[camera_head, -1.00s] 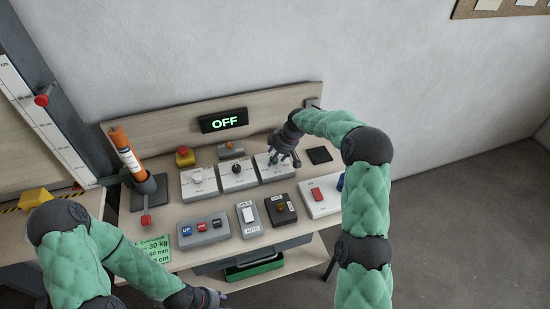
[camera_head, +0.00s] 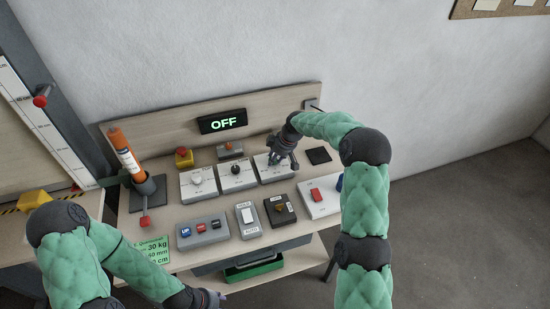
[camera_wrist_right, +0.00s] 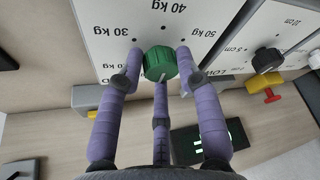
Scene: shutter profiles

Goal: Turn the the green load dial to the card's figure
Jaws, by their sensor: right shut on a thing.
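The green load dial (camera_wrist_right: 158,63) sits on a white panel marked 30 kg, 40 kg and 50 kg in the right wrist view. My right gripper (camera_head: 276,161) is over the right-hand panel (camera_head: 285,174) of the back row, its purple fingers shut around the dial.
Two more dial boxes, white (camera_head: 197,181) and black (camera_head: 236,170), stand left of the load panel. A switch box (camera_head: 203,230) and several others fill the front row. A display (camera_head: 223,122) reads OFF. An orange tube (camera_head: 125,152) stands at left.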

